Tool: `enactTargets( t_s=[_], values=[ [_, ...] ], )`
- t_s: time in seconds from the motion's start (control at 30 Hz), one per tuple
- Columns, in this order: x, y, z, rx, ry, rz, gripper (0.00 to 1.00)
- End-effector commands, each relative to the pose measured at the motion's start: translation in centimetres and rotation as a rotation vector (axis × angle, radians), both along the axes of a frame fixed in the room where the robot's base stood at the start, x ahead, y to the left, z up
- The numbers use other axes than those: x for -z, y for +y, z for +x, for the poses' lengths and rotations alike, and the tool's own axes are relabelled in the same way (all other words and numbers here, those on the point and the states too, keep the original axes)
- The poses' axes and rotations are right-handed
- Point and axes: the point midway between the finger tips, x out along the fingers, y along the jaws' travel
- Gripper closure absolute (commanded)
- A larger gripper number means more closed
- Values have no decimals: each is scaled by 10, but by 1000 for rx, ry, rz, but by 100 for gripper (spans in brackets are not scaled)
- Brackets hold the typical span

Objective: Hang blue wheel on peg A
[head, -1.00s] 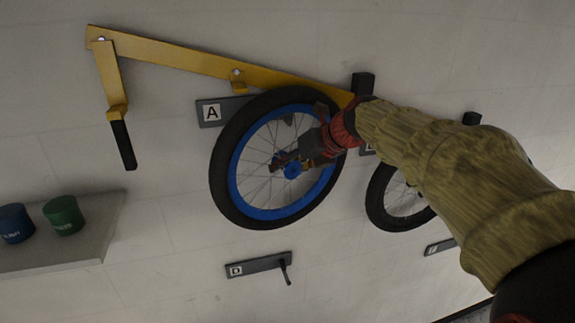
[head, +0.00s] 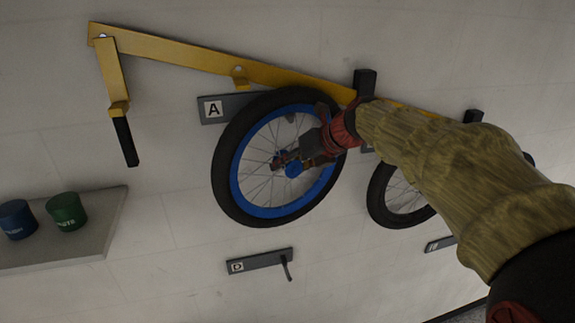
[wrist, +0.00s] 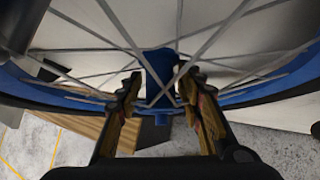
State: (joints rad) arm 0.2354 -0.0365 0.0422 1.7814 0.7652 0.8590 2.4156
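The blue wheel (head: 236,187) has a blue rim and hub and a black tyre. It is up against or just in front of the wall, overlapping the right end of the plate marked A (head: 213,109). Peg A is hidden behind the wheel, so I cannot tell whether the wheel is on it. My gripper (head: 290,163) reaches in from the right at the hub. In the wrist view, the two fingers (wrist: 160,100) close around the blue hub (wrist: 159,70) from both sides, among the spokes.
A yellow bar (head: 180,57) with a black-handled lever (head: 124,142) runs above the wheel. A second wheel (head: 377,200) hangs at right, partly behind my arm. Plate D (head: 258,261) with an empty peg is below. A shelf (head: 100,225) holds blue and green cups at left.

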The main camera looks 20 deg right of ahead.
Motion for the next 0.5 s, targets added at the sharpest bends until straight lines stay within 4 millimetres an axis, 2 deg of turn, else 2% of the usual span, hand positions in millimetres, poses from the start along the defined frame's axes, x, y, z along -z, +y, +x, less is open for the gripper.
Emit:
enactTargets(
  t_s=[0.33,0.5],
  values=[
    [-1,0,0,0,-2,0,43],
    [-1,0,0,0,-1,0,42]
  ],
)
